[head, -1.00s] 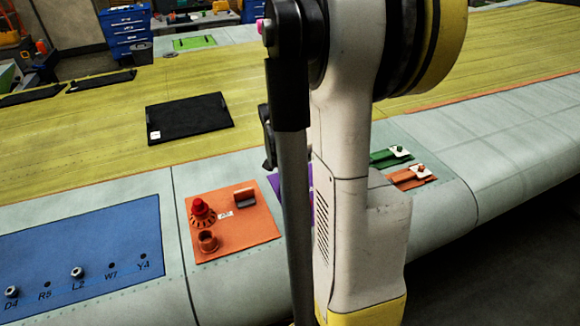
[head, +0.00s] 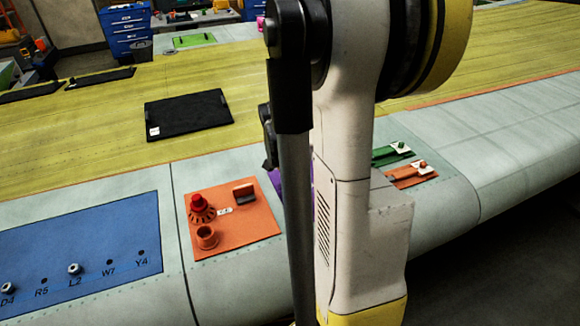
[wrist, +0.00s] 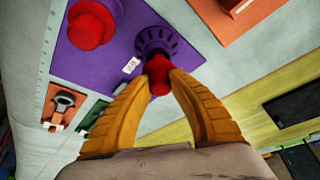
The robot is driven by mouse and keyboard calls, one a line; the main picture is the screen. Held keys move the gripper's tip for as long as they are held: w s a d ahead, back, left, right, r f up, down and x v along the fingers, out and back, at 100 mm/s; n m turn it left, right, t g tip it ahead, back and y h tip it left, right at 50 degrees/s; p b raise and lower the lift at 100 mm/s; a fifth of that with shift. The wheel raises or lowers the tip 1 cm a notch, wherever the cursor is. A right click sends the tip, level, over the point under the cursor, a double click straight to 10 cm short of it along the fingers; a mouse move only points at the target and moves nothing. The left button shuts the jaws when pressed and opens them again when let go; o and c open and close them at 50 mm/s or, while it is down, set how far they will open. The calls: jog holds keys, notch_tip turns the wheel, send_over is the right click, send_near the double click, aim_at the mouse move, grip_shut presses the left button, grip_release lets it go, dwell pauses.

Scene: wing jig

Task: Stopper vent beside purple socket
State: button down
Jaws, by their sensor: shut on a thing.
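My gripper (wrist: 158,88) has its two yellow-orange fingers closed on a red stopper (wrist: 158,70) in the wrist view. The stopper sits at the near edge of a purple slotted vent ring (wrist: 160,42). I cannot tell whether it is inside the ring or in front of it. The ring stands on a purple panel (wrist: 108,62) with a small white label. A wide red round piece (wrist: 90,24) is to its left on the same panel; whether a purple socket lies under it is unclear. In the head view my arm hides the gripper and most of the purple panel.
A blue panel (head: 100,240) with studs lies left. Green (head: 392,154) and orange (head: 410,175) latch plates are right.

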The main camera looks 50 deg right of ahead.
jog(key=shift+f+b, duration=1.1)
jog(key=shift+f, duration=0.15)
dwell(0.3)
jog(key=c, duration=1.2)
grip_release()
jog(key=shift+r, duration=0.1)
jog(key=shift+r, duration=0.1)
jog(key=v, duration=1.2)
